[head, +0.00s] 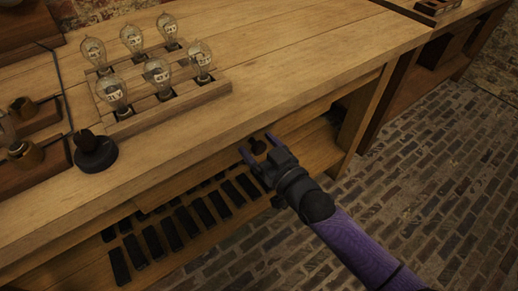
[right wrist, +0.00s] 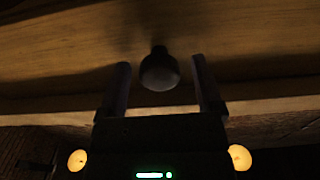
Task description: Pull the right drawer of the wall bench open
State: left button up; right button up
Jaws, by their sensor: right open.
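The wooden wall bench (head: 270,85) fills the middle of the head view. Under its top edge sits the drawer front, with a dark round knob (head: 258,147). In the right wrist view the drawer front (right wrist: 60,62) spans the picture and the knob (right wrist: 160,70) stands out between my fingers. My right gripper (head: 256,147) is open, one finger on each side of the knob, with a visible gap to both fingers in the wrist view (right wrist: 162,88). The drawer looks flush with the bench front. My left gripper is not in view.
Lamp bulbs stand in a wooden rack (head: 205,92) on the bench top. A black knobbed piece (head: 95,152) is at the left. A low shelf holds several dark slabs (head: 185,222). The brick floor (head: 430,190) in front is clear. Another bench (head: 440,55) stands at right.

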jog(key=shift+w+a, duration=0.15)
jog(key=shift+c, duration=0.3)
grip_shut()
